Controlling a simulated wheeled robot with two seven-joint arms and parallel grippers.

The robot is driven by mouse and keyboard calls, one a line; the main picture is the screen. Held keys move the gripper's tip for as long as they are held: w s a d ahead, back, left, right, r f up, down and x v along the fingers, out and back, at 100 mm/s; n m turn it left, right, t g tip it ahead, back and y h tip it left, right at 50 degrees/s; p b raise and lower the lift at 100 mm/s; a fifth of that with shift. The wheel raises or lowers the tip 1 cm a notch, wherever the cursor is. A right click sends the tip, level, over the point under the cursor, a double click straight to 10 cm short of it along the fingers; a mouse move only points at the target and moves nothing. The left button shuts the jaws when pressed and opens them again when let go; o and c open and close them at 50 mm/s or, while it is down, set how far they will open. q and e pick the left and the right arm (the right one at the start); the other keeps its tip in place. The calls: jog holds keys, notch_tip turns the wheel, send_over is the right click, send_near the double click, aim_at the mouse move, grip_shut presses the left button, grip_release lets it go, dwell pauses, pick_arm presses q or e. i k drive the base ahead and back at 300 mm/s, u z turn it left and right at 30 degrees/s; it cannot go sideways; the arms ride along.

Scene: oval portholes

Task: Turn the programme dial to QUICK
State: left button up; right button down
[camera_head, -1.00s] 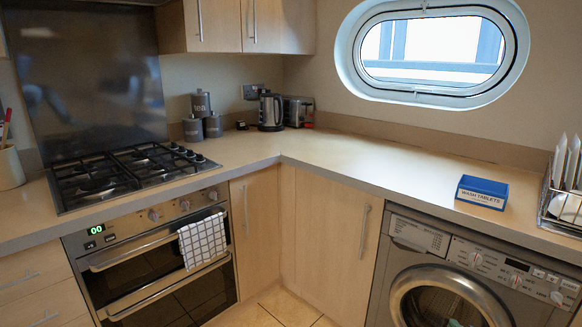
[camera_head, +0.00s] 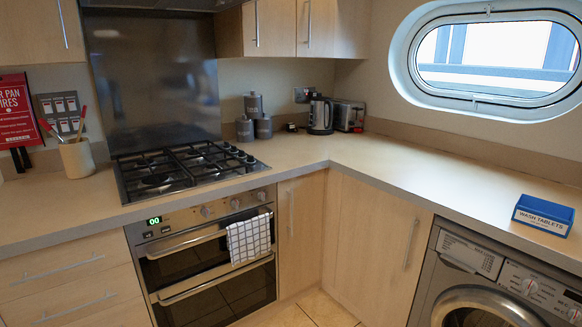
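The silver washing machine (camera_head: 450,258) stands under the worktop at the lower right, partly cut off by the frame. Its control panel (camera_head: 511,270) shows a printed drawer front on the left and a round dial (camera_head: 529,287) with small markings around it. I cannot read the dial's setting or any QUICK label. The round door (camera_head: 484,303) below is only partly in view. Neither of my grippers is in view.
A blue wash tablets box (camera_head: 543,215) sits on the worktop (camera_head: 420,180) above the machine. A hob (camera_head: 185,168), oven with a checked towel (camera_head: 249,239), kettle (camera_head: 320,114) and utensil pot (camera_head: 77,159) are to the left. The middle worktop is clear.

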aim_at(529, 286)
jog(key=z, duration=2.3)
jog(key=k, duration=0.3)
jog(key=u, duration=1.75)
jog(key=i, duration=1.65)
jog(key=z, duration=0.9)
